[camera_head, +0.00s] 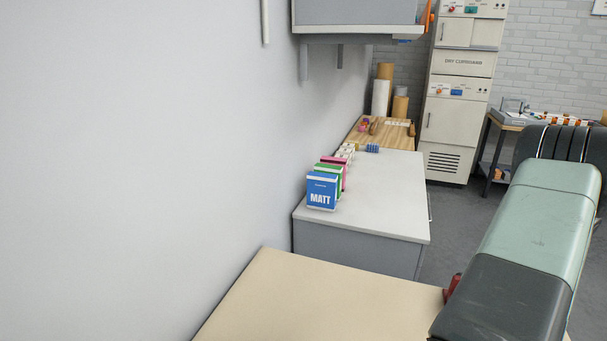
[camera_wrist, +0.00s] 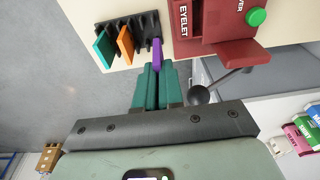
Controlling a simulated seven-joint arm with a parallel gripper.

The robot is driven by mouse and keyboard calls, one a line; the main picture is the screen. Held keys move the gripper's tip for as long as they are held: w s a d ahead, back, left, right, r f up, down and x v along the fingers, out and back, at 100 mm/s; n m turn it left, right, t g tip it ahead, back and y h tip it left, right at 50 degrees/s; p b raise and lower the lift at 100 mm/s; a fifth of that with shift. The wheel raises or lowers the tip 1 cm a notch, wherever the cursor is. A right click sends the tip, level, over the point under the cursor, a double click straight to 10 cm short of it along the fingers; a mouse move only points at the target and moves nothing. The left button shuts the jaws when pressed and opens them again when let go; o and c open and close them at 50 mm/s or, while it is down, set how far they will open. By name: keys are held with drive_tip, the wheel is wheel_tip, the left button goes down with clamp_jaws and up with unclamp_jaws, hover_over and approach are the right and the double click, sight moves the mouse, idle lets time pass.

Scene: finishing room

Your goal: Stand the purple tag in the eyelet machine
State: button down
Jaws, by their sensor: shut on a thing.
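In the wrist view the purple tag (camera_wrist: 157,52) is held between the teal fingertips of my gripper (camera_wrist: 155,70), which is shut on it. The tag's far end overlaps the right end of a black slotted rack (camera_wrist: 143,22); I cannot tell whether it is still in a slot or clear above it. The red eyelet machine (camera_wrist: 214,25), lettered EYELET, with a green button (camera_wrist: 256,17), is just right of the tag. In the head view my arm hides the gripper and tag; a bit of red (camera_head: 452,286) shows beside the arm.
A teal tag (camera_wrist: 104,47) and an orange tag (camera_wrist: 125,42) stand in the rack. A black rounded lever end (camera_wrist: 199,95) lies right of my fingers. The cream bench top (camera_head: 320,305) is bare at left. Boxes (camera_head: 321,192) stand on the grey cabinet beyond.

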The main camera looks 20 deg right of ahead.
drive_tip(key=w+a, duration=0.3)
drive_tip(key=a, duration=0.2)
drive_tip(key=shift+w+a+f, duration=0.1)
drive_tip(key=shift+a+f, duration=0.05)
drive_tip(key=shift+f, duration=1.3)
drive_tip(key=shift+w+a+f, duration=0.1)
drive_tip(key=shift+f, duration=1.3)
drive_tip(key=shift+f, duration=0.6)
drive_tip(key=c, duration=1.5)
unclamp_jaws()
drive_tip(key=shift+c, duration=0.2)
wheel_tip(320, 180, up, 11)
drive_tip(key=s+a, duration=0.1)
drive_tip(key=shift+s, duration=0.15)
drive_tip(key=shift+a, duration=0.1)
